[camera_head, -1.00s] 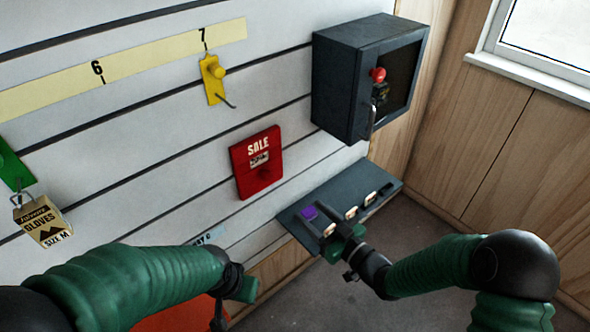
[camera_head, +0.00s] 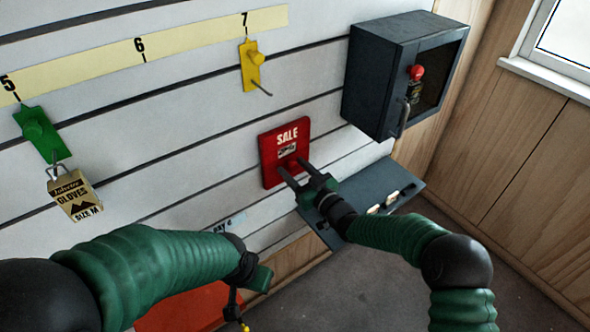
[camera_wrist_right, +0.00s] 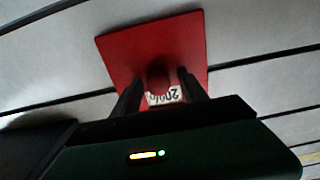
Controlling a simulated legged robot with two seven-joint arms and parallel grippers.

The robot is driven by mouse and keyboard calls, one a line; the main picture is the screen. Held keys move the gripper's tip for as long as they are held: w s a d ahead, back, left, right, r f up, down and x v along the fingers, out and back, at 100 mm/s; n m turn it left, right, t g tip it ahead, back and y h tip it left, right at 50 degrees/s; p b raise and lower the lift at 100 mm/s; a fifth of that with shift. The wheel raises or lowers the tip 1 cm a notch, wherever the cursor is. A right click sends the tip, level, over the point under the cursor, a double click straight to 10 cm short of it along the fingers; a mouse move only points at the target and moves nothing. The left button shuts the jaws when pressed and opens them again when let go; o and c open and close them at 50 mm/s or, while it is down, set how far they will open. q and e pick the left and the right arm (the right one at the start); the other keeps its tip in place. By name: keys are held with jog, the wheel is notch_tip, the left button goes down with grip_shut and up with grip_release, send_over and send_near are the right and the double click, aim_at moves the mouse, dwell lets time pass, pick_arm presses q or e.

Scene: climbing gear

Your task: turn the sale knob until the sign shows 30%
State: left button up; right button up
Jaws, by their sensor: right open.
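The red sale sign (camera_head: 270,160) hangs on the white slatted wall, with "SALE" in white and a small display window below. In the right wrist view the red sign plate (camera_wrist_right: 115,52) shows a label (camera_wrist_right: 165,96) that seems to read 20%, turned upside down. The red sale knob (camera_wrist_right: 157,76) sits between the two fingers of my right gripper (camera_head: 291,166), which is open. Whether the fingers touch the knob I cannot tell. My left gripper (camera_head: 258,278) is low in the head view; its fingers are not clear.
A dark cabinet (camera_head: 375,75) with a red button (camera_head: 416,72) is right of the sign. A dark shelf (camera_head: 375,183) with small items lies below.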

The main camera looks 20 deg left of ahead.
jog(key=shift+d+r, duration=0.1)
jog(key=shift+d, duration=0.3)
jog(key=c, duration=0.5)
grip_shut()
pick_arm(q)
jog(key=shift+s+d, duration=0.1)
jog(key=shift+d, duration=0.15)
pick_arm(e)
jog(key=shift+a+n+b, duration=0.1)
jog(key=shift+n+b, duration=0.8)
jog(key=shift+b, duration=0.15)
jog(key=n+b, duration=1.2)
jog(key=b, duration=0.1)
jog(key=shift+s+a+f+n, duration=0.1)
jog(key=shift+s+f+n, duration=0.05)
jog(key=shift+f+n, duration=0.15)
pick_arm(q)
jog(key=s+f+b+x, duration=0.1)
jog(key=s+b+x, duration=0.2)
jog(key=x, duration=1.4)
jog(key=shift+s+f, duration=0.35)
jog(key=shift+s, duration=0.05)
pick_arm(e)
jog(key=n, duration=0.3)
jog(key=shift+r, duration=0.1)
jog(key=shift+n, duration=0.3)
